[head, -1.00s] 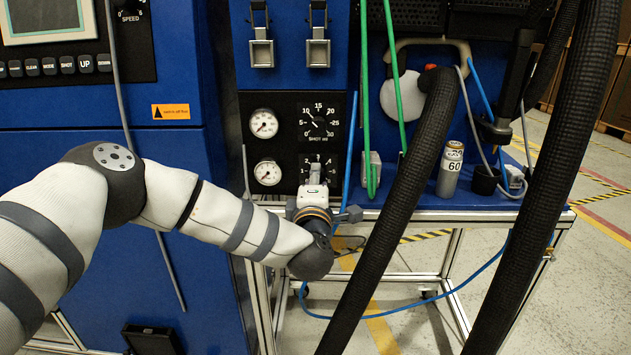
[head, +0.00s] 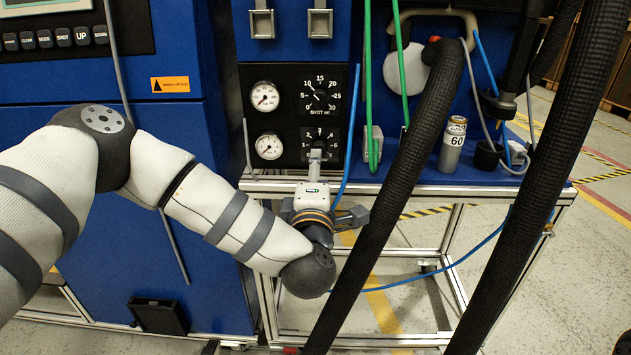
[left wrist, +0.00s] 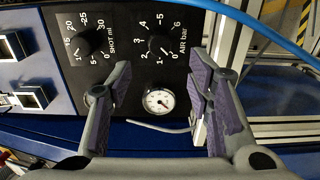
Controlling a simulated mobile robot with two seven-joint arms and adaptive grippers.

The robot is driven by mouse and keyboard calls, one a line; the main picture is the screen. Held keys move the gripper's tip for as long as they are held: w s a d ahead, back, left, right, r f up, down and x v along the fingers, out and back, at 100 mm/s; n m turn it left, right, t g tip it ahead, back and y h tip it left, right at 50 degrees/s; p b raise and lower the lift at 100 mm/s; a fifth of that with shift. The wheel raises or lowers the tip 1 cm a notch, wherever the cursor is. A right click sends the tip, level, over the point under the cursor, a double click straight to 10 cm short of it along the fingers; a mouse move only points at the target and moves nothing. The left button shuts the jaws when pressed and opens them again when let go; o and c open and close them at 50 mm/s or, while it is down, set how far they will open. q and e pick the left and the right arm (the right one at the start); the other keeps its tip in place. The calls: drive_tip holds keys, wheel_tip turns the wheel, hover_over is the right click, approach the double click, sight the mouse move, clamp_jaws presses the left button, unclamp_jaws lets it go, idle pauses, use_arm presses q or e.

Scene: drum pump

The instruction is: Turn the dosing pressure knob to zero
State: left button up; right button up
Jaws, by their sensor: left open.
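The dosing pressure knob (head: 318,143) is the black lower knob on the dark panel, just above my left gripper (head: 317,162) in the head view. In the left wrist view the same knob (left wrist: 158,47), inside a scale marked 0 to 6 and AIR bar, lies just beyond and between the fingertips. My left gripper (left wrist: 160,72) is open and empty, its two fingers apart, with no visible contact with the knob. The knob's exact pointer setting is too small to read surely. My right gripper is in neither view.
The SHOT ml knob (head: 319,96) sits above it. Two round gauges (head: 265,97) are left of the knobs. Green hoses (head: 369,100) and thick black hoses (head: 420,150) hang to the right.

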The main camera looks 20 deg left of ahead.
use_arm(q)
drive_tip(key=v, duration=0.4)
drive_tip(key=shift+s+d, duration=0.1)
drive_tip(key=shift+s, duration=0.15)
drive_tip(key=s+d+f+m+g+h+p, duration=0.25)
drive_tip(key=s+f+m+g+h, duration=0.2)
drive_tip(key=s+f+m, duration=0.4)
drive_tip(key=s+d+f+m+g+h+p, duration=0.1)
drive_tip(key=s+d+f+m+g+h, duration=0.3)
drive_tip(key=s+f, duration=0.75)
drive_tip(key=s+a+f+m+g+y, duration=0.1)
drive_tip(key=s+a+m+g, duration=0.1)
drive_tip(key=s, duration=0.7)
drive_tip(key=s+a+f+m+g+y+p, duration=0.1)
drive_tip(key=s+a+m+g, duration=0.2)
drive_tip(key=s, duration=0.7)
drive_tip(key=s+a+f+m+g+y, duration=0.1)
drive_tip(key=s+a+m+g, duration=0.2)
drive_tip(key=s+a+g, duration=0.3)
drive_tip(key=s+a, duration=0.1)
drive_tip(key=s, duration=0.3)
drive_tip(key=shift+a+f+p, duration=0.3)
drive_tip(key=shift+p, duration=0.05)
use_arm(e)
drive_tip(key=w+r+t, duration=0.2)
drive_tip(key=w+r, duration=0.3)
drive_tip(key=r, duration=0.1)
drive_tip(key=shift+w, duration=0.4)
